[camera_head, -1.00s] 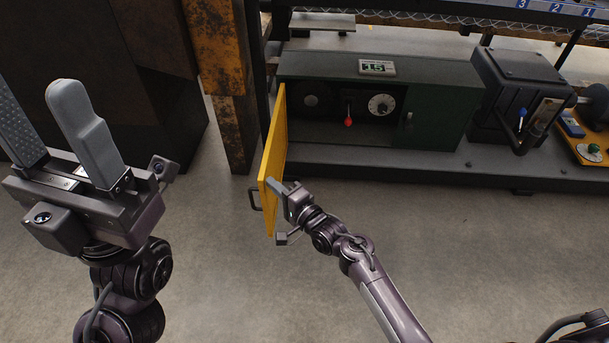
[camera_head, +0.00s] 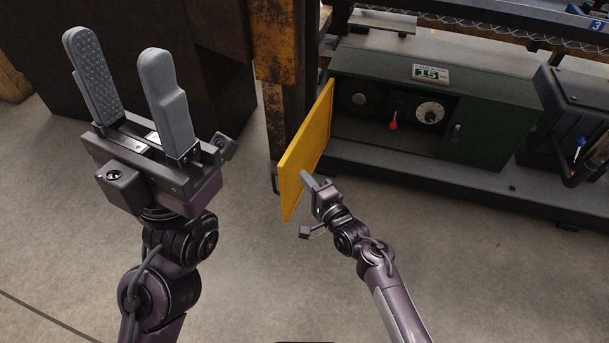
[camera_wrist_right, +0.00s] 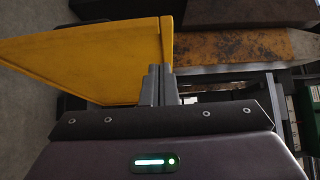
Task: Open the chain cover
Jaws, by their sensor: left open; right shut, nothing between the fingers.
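The yellow chain cover (camera_head: 307,150) stands swung open at the left end of the dark green housing (camera_head: 487,130). The cover also fills the upper left of the right wrist view (camera_wrist_right: 85,62). Behind it the housing's recess shows a red-tipped lever (camera_head: 393,122) and a round white dial (camera_head: 430,112). My right gripper (camera_head: 307,178) is shut and empty, its fingertips at the inner face of the cover; I cannot tell whether they touch. In the right wrist view the shut fingers (camera_wrist_right: 158,82) overlap the cover's edge. My left gripper (camera_head: 122,58) is open and empty, away from the cover.
A rusty post (camera_head: 282,50) stands behind the cover. A dark machine with a blue-tipped lever (camera_head: 580,143) is to the right of the housing. A shelf edge runs below the housing. The grey floor in front is clear.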

